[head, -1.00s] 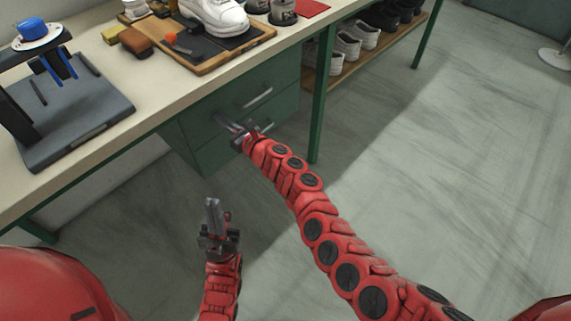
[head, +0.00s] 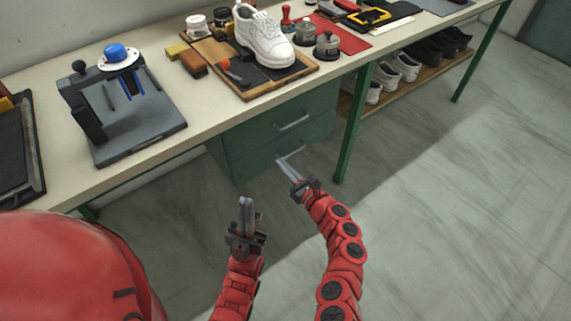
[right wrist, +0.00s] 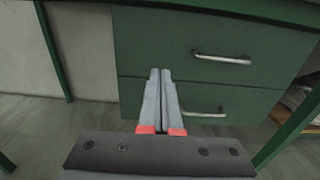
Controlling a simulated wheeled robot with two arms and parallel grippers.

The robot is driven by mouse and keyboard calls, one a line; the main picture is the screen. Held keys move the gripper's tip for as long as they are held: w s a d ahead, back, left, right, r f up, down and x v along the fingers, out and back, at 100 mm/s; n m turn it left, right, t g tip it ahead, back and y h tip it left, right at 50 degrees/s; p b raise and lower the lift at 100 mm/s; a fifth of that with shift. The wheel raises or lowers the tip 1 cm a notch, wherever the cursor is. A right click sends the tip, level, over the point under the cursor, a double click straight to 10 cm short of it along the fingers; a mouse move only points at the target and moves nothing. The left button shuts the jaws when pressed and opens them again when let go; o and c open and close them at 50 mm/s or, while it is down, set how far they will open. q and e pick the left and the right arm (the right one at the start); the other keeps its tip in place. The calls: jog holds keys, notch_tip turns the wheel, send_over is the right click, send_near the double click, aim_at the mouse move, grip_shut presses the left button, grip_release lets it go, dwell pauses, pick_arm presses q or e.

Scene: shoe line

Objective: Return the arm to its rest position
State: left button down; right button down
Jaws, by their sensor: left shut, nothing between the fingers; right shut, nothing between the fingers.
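My left gripper (head: 247,215) is shut and empty, pointing up in front of the workbench in the lower middle of the head view. My right gripper (head: 288,167) is shut and empty, a little higher and to the right, in front of the green drawer unit (head: 270,140). In the right wrist view the right gripper's fingers (right wrist: 160,95) lie side by side and overlap the drawer fronts (right wrist: 200,50) in the picture; I cannot tell how far off they are. Both drawers look closed.
The workbench (head: 205,112) carries a white shoe (head: 264,38) on a wooden-edged board (head: 263,92), a grey fixture (head: 130,115) with a blue knob, and a red mat (head: 340,38). Shoes stand on a low shelf (head: 385,92). Open floor (head: 450,200) lies to the right.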

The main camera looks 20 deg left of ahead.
jog(key=shift+s+d, duration=0.3)
